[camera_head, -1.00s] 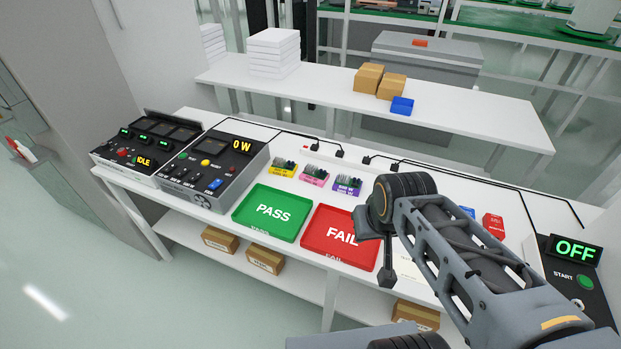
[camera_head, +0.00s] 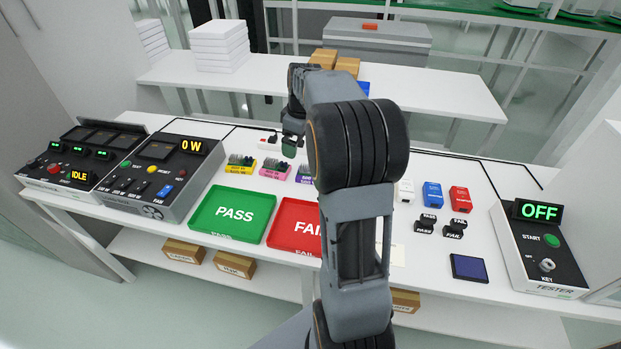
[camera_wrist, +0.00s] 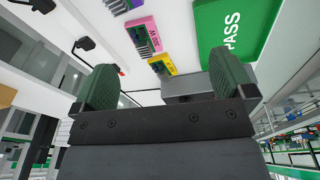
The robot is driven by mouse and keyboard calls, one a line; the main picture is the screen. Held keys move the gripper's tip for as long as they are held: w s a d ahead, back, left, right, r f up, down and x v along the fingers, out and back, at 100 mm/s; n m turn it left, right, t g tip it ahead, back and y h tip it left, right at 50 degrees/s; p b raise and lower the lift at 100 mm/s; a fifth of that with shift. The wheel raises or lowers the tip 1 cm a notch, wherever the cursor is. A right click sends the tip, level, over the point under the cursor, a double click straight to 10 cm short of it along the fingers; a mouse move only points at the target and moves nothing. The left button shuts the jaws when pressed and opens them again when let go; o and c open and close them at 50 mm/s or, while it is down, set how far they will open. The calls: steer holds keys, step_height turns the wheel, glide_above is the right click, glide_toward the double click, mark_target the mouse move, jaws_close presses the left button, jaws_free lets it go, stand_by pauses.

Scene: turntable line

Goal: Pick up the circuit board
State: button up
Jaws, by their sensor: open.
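Three small green components, which look like circuit boards, sit on coloured bases behind the trays: a yellow one (camera_head: 238,169), a pink one (camera_head: 272,171) and a purple one (camera_head: 304,176) partly hidden by my arm. The pink board (camera_wrist: 143,37) and yellow board (camera_wrist: 162,66) also show in the wrist view, beyond the fingers. My gripper (camera_head: 291,142) is above the bench near the pink and purple boards, apart from them. In the wrist view its two green-padded fingers (camera_wrist: 165,85) are wide apart with nothing between them.
A green PASS tray (camera_head: 232,236) and red FAIL tray (camera_head: 290,240) lie in front of the boards. A power unit (camera_head: 165,180) stands left and a tester (camera_head: 540,255) right. Behind is a shelf with cardboard boxes (camera_head: 347,66). Black cable plugs (camera_head: 285,141) lie near my gripper.

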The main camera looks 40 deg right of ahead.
steer(key=w+d+f+n, duration=0.25)
steer(key=d+f, duration=0.35)
steer(key=d, duration=0.3)
steer(key=b, duration=0.1)
glide_toward(303, 176)
steer(key=d+f, duration=0.2)
steer(key=d, duration=0.1)
steer(key=shift+d+y, duration=0.15)
steer(key=shift+y, duration=0.15)
steer(key=shift+w+a+f, duration=0.1)
steer(key=shift+a+f, duration=0.05)
steer(key=shift+f, duration=0.95)
steer(key=shift+w+a+f, duration=0.1)
steer(key=shift+w+f, duration=0.05)
steer(key=shift+f, duration=0.9)
steer(key=shift+w+a+f, duration=0.1)
steer(key=shift+a+f, duration=0.05)
steer(key=shift+f, duration=0.95)
steer(key=c, duration=1)
steer(key=shift+r, duration=0.1)
steer(key=shift+c, duration=0.2)
